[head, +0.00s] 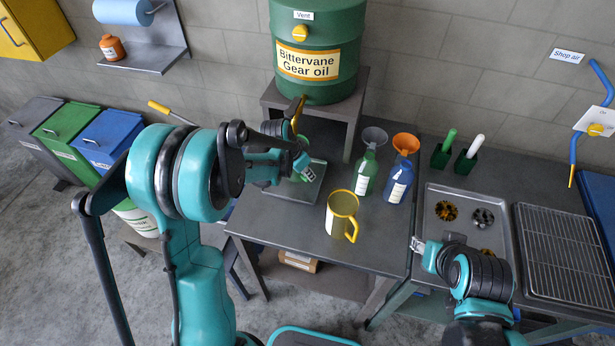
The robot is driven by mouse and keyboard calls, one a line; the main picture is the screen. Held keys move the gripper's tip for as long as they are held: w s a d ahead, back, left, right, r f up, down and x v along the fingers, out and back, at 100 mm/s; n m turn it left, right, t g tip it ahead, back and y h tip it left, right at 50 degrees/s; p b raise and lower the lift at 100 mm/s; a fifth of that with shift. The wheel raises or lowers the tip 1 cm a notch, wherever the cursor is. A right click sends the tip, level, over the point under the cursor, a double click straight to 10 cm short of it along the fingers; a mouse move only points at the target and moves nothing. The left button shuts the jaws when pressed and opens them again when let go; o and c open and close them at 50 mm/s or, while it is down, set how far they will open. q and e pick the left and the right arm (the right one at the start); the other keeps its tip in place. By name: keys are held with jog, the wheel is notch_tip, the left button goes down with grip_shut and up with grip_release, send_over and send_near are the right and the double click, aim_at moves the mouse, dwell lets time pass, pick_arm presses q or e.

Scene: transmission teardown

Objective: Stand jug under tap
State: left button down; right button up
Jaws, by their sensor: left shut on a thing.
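The jug (336,221), pale with a yellow rim and a yellow handle, stands upright on the dark bench, near its front edge. The tap (299,108), a yellow-brown piece, is at the foot of the green gear oil drum (318,28), above a flat drip tray (309,192). My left gripper (304,166) is over this tray, below the tap and apart from the jug. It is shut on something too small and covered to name. My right gripper (418,244) is at the bench's right edge, to the right of the jug; its jaws are too small to read.
A green bottle (365,177) and a blue bottle (398,184), both with funnels, stand behind the jug to the right. A metal tray (465,197) with small parts and a wire rack (565,250) lie further right. The bench in front of the drip tray is clear.

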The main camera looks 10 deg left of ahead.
pick_arm(q)
jog(key=shift+f, duration=0.75)
jog(key=c, duration=1.6)
grip_release()
jog(key=shift+f, duration=0.1)
